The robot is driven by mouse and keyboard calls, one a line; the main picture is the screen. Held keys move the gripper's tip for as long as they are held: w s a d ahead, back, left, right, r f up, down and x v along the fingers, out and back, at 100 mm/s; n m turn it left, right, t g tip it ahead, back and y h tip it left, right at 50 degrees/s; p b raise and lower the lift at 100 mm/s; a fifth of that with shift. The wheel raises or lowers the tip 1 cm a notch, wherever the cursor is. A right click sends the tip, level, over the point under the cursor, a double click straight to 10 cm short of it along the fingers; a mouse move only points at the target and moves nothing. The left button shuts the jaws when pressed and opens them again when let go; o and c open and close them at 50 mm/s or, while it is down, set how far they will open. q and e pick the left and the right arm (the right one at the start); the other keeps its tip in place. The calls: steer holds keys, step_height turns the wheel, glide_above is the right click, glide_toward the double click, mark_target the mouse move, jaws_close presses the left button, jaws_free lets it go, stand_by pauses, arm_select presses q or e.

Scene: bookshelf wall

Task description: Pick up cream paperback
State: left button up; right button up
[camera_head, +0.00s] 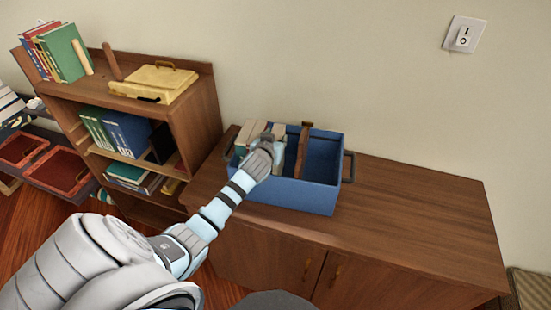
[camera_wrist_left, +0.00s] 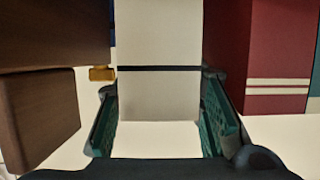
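The cream paperback (camera_wrist_left: 160,90) stands upright in the left wrist view, with a dark band across its spine. My left gripper (camera_wrist_left: 162,112) has its two green-padded fingers apart, one at each side of this book. The inner pad faces show bare, and I see no clear grip on the book. In the head view my left gripper (camera_head: 268,142) reaches down into the left part of a blue bin (camera_head: 296,196). Its hand hides its fingertips and part of the cream-coloured books (camera_head: 250,132) there. My right gripper is not in view.
A brown wooden piece (camera_wrist_left: 40,118) stands close left of the fingers, and a red book (camera_wrist_left: 273,60) with white stripes stands right. The bin's right compartment (camera_head: 322,160) looks empty. The cabinet top (camera_head: 420,205) right of the bin is clear. A bookshelf (camera_head: 195,110) stands at left.

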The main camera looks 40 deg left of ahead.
arm_select(q)
steer(key=shift+w+a+f, duration=0.1)
steer(key=shift+w+f, duration=0.1)
steer(key=shift+w, duration=0.1)
steer(key=shift+s, duration=0.1)
jaws_close()
steer(key=shift+r, duration=0.15)
